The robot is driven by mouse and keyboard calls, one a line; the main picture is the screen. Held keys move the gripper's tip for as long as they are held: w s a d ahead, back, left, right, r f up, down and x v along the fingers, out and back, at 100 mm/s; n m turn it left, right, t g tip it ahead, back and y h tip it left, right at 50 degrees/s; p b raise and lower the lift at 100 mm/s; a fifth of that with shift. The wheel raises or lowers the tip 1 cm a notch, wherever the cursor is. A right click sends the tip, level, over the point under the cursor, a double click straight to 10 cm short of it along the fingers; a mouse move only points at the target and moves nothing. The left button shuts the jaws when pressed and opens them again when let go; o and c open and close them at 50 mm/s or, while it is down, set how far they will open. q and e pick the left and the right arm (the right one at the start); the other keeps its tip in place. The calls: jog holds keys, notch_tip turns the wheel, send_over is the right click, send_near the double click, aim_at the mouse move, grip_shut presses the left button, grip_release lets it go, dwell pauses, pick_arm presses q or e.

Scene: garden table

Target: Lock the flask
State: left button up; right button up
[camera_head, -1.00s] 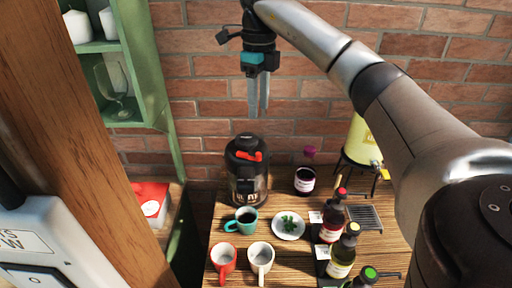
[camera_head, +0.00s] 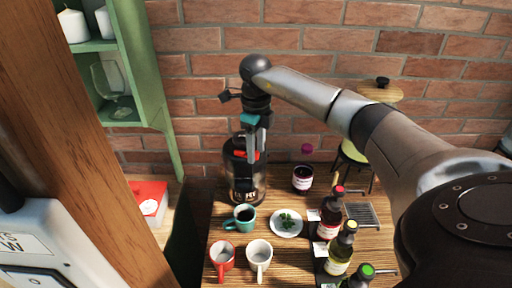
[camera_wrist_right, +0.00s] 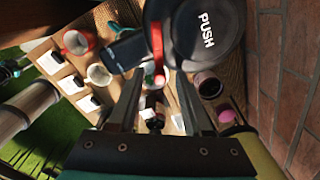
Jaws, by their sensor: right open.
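The flask (camera_head: 248,186) is a dark pump pot with a clear lower part, standing upright at the back left of the table. Its black lid, marked PUSH, fills the top right of the right wrist view (camera_wrist_right: 207,30), with a red lever (camera_wrist_right: 157,52) at its edge. My right gripper (camera_head: 255,152) points down at the flask's top and partly hides the lid and lever. In the right wrist view its two fingers (camera_wrist_right: 158,88) are apart with nothing held, and the red lever shows just beyond the gap. I cannot tell whether they touch. My left gripper is not in view.
A teal cup (camera_head: 241,218), a red mug (camera_head: 222,259) and a white mug (camera_head: 259,258) stand in front of the flask. A plate with leaves (camera_head: 287,222), a dark jar (camera_head: 303,180) and several bottles are to its right. A brick wall (camera_head: 215,90) is behind.

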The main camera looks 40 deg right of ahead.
grip_shut()
dwell(0.3)
dwell(0.3)
